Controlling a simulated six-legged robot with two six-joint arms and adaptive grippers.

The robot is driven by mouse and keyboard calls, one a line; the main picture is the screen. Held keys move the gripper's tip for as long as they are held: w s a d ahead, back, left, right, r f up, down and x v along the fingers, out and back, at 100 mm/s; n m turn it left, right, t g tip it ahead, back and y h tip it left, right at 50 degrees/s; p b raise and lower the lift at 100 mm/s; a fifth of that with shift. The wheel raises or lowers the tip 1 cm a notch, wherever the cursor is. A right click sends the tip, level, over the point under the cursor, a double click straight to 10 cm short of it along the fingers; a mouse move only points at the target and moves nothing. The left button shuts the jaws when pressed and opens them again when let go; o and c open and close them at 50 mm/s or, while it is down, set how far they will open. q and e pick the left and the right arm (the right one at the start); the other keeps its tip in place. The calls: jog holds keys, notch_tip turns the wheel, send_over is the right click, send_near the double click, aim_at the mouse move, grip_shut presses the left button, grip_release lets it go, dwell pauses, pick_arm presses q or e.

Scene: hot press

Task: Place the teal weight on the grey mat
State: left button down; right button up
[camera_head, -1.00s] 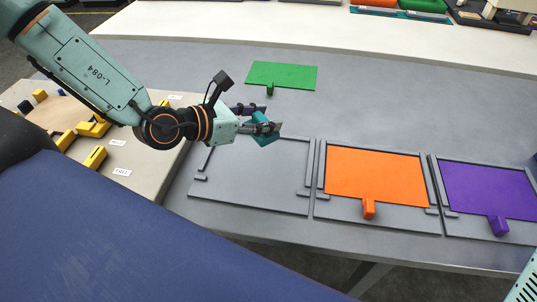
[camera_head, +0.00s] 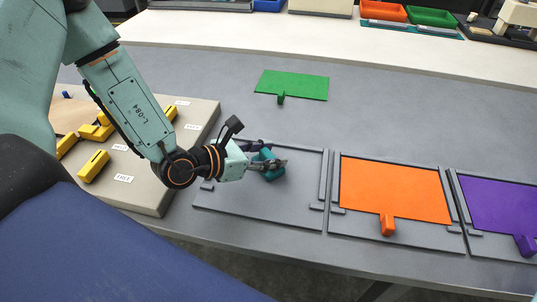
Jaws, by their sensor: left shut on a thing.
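The teal weight (camera_head: 268,167) is a small block between the fingers of my left gripper (camera_head: 266,158), which is shut on it. The gripper and weight are over the upper middle of the grey mat (camera_head: 265,204), a flat plate with raised strips at its edges. I cannot tell whether the weight touches the mat. The fingers hide part of the weight. My right gripper is not in view.
An orange plate (camera_head: 395,190) with a tab lies right of the mat, and a purple plate (camera_head: 500,207) lies beyond it. A green plate (camera_head: 292,84) lies behind. Yellow blocks (camera_head: 94,166) stand on a beige board (camera_head: 150,185) at left.

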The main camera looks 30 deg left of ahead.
pick_arm(q)
jog(key=shift+d+f, duration=0.1)
jog(key=shift+d, duration=0.15)
jog(key=c, duration=1)
grip_release()
jog(key=shift+a, duration=0.1)
jog(key=shift+c, duration=0.2)
jog(key=shift+o, duration=1.4)
jog(key=shift+a+f, duration=0.15)
jog(key=shift+a, duration=0.05)
jog(key=shift+o, duration=0.4)
jog(key=shift+d, duration=0.1)
jog(key=shift+d, duration=0.1)
